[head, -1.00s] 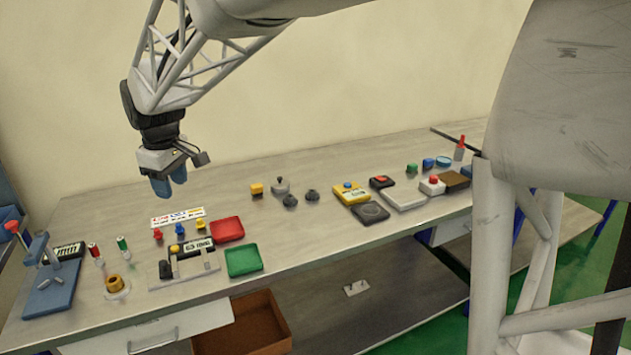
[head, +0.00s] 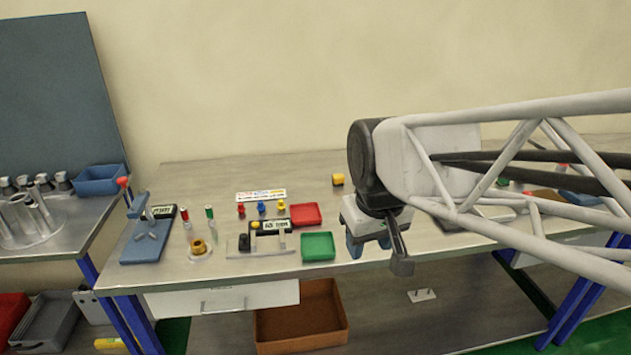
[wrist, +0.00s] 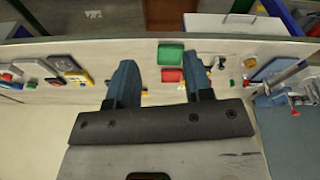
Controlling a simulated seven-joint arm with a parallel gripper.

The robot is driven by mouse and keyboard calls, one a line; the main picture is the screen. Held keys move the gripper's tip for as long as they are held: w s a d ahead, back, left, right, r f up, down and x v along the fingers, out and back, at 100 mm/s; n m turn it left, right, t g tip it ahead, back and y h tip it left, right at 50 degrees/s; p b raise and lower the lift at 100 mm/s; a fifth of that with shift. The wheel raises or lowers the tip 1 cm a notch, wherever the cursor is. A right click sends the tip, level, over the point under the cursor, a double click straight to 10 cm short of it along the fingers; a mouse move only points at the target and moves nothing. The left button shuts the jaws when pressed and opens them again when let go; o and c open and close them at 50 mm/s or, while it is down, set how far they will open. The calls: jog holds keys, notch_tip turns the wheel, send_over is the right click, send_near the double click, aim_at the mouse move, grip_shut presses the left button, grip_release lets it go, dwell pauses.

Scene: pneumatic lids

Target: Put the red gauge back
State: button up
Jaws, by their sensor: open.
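A slim upright piece with a red top, which looks like the red gauge (head: 184,215), stands on the left part of the bench in the head view. A similar green-topped piece (head: 209,213) stands just right of it. A brass ring on a round base (head: 198,247) is in front of them. My gripper (head: 369,250) is open and empty, well to the right of the red gauge and right of the green tray. In the wrist view my gripper (wrist: 160,66) shows two blue fingers spread apart with nothing held. I cannot make out the red gauge clearly there.
A green tray (head: 318,246) and a red tray (head: 306,214) lie left of my gripper. A fixture with a display (head: 270,228) and a blue press stand (head: 146,247) are farther left. My arm hides the bench's right part.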

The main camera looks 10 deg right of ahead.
jog(key=s+d+f+m, duration=0.2)
jog(key=s+f, duration=0.1)
jog(key=s, duration=0.4)
jog(key=shift+s+d+f, duration=0.2)
jog(key=shift+s, duration=0.05)
